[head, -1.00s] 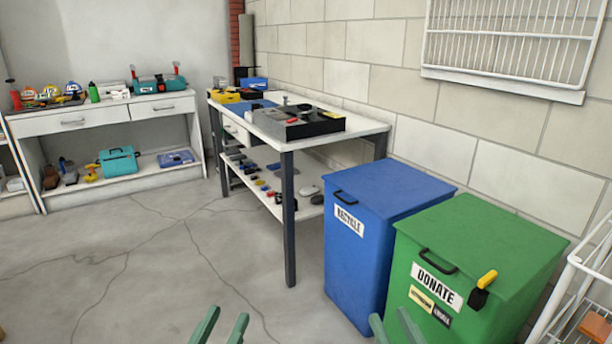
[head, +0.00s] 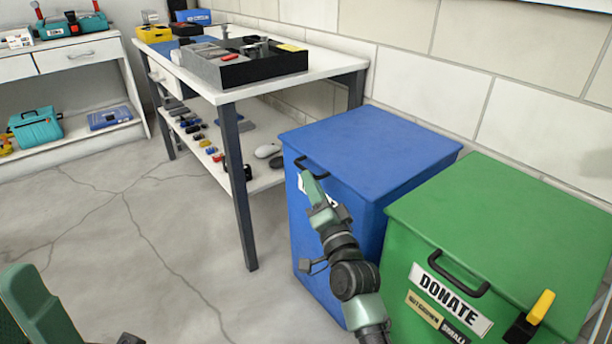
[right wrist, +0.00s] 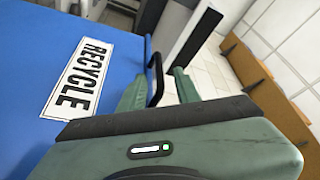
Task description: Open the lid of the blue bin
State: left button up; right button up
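The blue bin (head: 375,150) stands by the wall with its flat lid down. Its black handle (head: 311,168) is at the lid's front edge; it also shows in the right wrist view (right wrist: 155,78). My right gripper (head: 311,180) is at this handle, in front of the bin, and partly covers its label. In the right wrist view the gripper's two green fingers (right wrist: 160,88) are apart, with the handle's bar between them. I cannot tell whether they touch it. A green part of my left arm (head: 38,308) shows at lower left; no left fingertips can be made out.
A green DONATE bin (head: 510,230) stands close on the right, with a yellow-handled item on its front. A white workbench (head: 315,58) with tools is behind and to the left. The concrete floor (head: 150,240) left of the bins is clear.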

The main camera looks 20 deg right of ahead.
jog(key=b+x, duration=0.1)
jog(key=x, duration=0.4)
jog(key=shift+w, duration=0.1)
grip_shut()
jog(key=shift+f, duration=0.1)
dwell(1.2)
